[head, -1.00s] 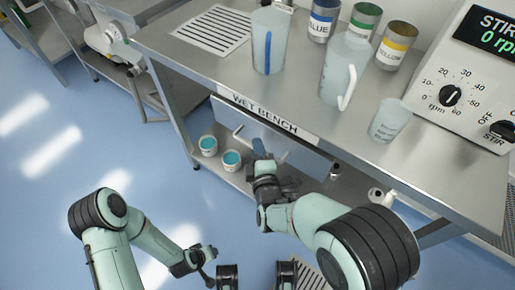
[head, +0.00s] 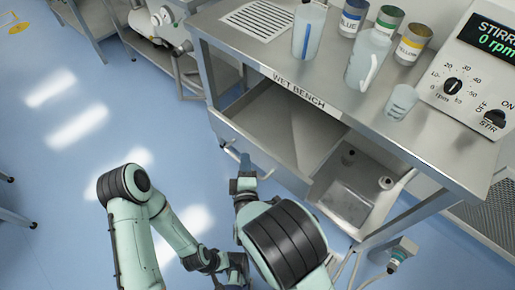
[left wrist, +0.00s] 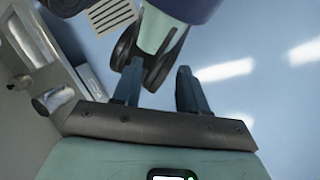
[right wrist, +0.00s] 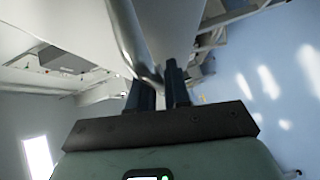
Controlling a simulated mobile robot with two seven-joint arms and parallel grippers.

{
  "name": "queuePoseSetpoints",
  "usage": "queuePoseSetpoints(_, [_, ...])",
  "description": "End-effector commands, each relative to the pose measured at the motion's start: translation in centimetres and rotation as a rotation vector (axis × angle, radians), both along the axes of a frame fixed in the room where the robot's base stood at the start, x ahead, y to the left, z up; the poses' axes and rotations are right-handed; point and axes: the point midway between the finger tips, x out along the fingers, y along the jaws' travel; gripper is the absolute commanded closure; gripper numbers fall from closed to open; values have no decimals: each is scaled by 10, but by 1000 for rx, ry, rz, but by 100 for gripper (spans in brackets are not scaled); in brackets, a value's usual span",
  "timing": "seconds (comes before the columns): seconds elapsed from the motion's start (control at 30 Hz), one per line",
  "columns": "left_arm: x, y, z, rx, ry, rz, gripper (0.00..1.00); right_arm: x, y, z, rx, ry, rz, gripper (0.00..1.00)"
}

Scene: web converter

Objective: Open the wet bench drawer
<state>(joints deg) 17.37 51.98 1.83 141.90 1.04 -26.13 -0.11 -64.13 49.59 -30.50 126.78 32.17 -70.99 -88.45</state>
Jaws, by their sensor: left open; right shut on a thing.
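The wet bench (head: 300,92) has its grey drawer (head: 262,150) pulled well out, and its empty-looking inside shows from above. My right gripper (head: 244,162) is at the drawer's front, shut on the bar handle (head: 231,150). In the right wrist view the curved metal handle (right wrist: 130,35) runs down between the fingers (right wrist: 160,88). My left gripper (left wrist: 158,88) is open and empty in the left wrist view, away from the drawer. In the head view it is low, partly out of frame.
Blue floor (head: 75,180) is free at left.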

Motion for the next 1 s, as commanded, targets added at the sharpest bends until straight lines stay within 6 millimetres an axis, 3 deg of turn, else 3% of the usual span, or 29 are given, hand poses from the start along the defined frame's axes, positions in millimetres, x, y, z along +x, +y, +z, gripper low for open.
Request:
queuePoseSetpoints(0.1, [-14,-7,16,-18,39,-17,57,-30,23,3,-2,-2,6,100])
queuePoseSetpoints(0.2, [-15,-6,20,-17,42,-16,57,-50,37,3,-1,-3,6,100])
queuePoseSetpoints(0.4, [-18,-5,25,-18,53,-19,57,-77,57,2,1,-2,3,100])
queuePoseSetpoints(0.6, [-20,-5,27,-18,58,-19,57,-89,65,1,2,-3,1,100])
queuePoseSetpoints(1.0, [-20,-5,27,-18,58,-19,57,-90,67,1,3,-3,1,100])
